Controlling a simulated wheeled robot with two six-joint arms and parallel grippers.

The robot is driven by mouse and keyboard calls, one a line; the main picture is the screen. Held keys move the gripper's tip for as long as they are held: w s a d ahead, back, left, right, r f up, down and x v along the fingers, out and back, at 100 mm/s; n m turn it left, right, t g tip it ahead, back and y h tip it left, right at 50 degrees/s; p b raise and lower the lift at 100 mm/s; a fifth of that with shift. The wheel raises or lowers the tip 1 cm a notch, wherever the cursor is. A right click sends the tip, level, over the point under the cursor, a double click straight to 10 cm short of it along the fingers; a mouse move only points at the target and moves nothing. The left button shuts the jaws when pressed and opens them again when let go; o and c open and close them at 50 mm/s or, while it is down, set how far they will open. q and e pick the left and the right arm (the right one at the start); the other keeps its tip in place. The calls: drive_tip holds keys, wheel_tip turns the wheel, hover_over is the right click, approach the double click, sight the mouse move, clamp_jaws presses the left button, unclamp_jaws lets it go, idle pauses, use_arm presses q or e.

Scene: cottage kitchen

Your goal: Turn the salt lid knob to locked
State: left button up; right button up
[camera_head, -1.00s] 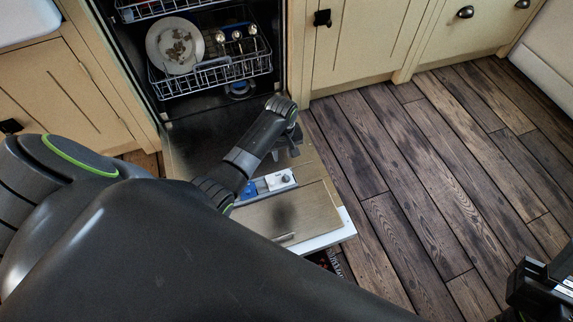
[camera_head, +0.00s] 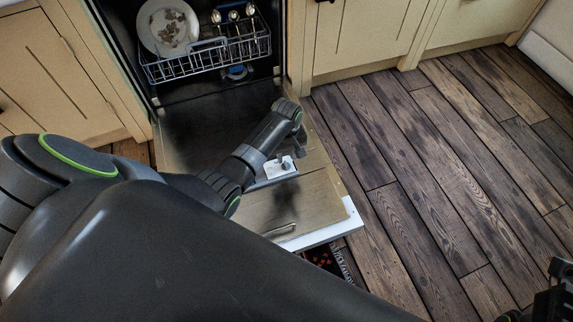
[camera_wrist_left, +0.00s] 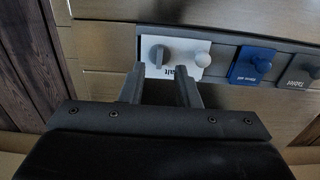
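The white salt lid (camera_wrist_left: 176,70) is set in a grey strip on the open dishwasher door and carries an upside-down "salt" label. Its grey knob (camera_wrist_left: 158,54) has a raised grip bar standing roughly upright in the left wrist view. In the head view the lid (camera_head: 283,170) shows just below my left gripper (camera_head: 290,154). My right gripper (camera_head: 545,300) is partly cut off.
A blue lid (camera_wrist_left: 252,65) and a dark grey lid (camera_wrist_left: 300,72) lie to the right along the strip. The dishwasher door (camera_head: 300,205) is lowered. A rack (camera_head: 205,60) with a dirty plate (camera_head: 168,27) stands inside. The wooden floor (camera_head: 430,150) at right is clear.

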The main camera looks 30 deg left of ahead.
sight(286, 165)
use_arm(q)
drive_tip(key=shift+f+b, duration=1.05)
drive_tip(key=shift+f, duration=1.2)
clamp_jaws()
